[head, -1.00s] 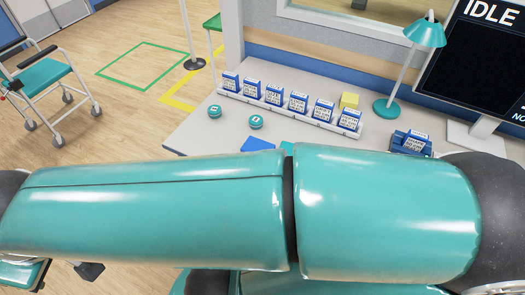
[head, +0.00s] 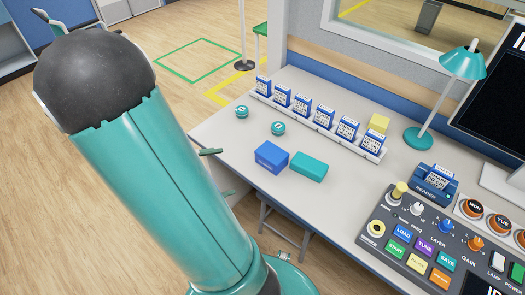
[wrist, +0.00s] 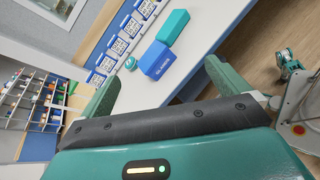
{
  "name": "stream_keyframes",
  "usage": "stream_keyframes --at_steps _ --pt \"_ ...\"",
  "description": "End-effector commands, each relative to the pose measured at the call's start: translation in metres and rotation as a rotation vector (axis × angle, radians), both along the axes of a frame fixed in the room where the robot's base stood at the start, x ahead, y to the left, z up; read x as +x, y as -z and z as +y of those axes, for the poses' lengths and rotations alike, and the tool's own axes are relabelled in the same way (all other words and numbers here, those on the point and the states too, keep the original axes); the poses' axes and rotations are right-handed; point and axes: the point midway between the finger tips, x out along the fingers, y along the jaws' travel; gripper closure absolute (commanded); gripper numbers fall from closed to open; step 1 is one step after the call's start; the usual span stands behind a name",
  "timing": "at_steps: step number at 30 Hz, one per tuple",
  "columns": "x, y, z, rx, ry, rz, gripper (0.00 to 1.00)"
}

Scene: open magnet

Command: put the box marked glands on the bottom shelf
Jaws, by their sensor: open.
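A blue box (head: 271,157) with small white lettering lies on the desk beside a teal box (head: 309,166). The lettering is too small to read, so I cannot tell which box is marked glands. Both also show in the wrist view, the blue box (wrist: 158,61) nearer and the teal box (wrist: 173,27) beyond it. My gripper (wrist: 161,71) is open and empty, its fingers spread either side of the blue box in the picture, apart from it. In the head view my arm hides most of the gripper. A shelf rack (wrist: 34,101) with small coloured items stands at the left in the wrist view.
A row of blue-and-white cartons (head: 321,118) stands at the desk's back, with two round teal tins (head: 278,128) before it. A reader (head: 435,182), control panel (head: 420,235), teal lamp (head: 463,64) and yellow block (head: 379,123) occupy the right. The desk's front left is clear.

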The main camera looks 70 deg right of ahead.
Motion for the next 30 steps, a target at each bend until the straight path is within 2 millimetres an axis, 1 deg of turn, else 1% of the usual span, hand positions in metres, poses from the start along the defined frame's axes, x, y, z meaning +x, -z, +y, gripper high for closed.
stream_keyframes --at_steps 1,6,10,12,15,18,22,26,30 --pt "-0.005 0.012 -0.011 -0.011 -0.023 0.082 0.00" --pt "-0.018 0.043 -0.045 -0.045 -0.136 0.313 0.00" --pt "-0.028 0.073 -0.064 -0.046 -0.240 0.460 0.00" --pt "-0.032 0.088 -0.071 -0.042 -0.294 0.518 0.00" --pt "-0.038 0.106 -0.077 -0.033 -0.356 0.573 0.00" --pt "-0.041 0.116 -0.080 -0.026 -0.393 0.601 0.00" --pt "-0.046 0.120 -0.089 -0.024 -0.404 0.609 0.00" --pt "-0.057 0.119 -0.109 -0.025 -0.401 0.609 0.00" --pt "-0.068 0.119 -0.135 -0.026 -0.401 0.609 0.00"
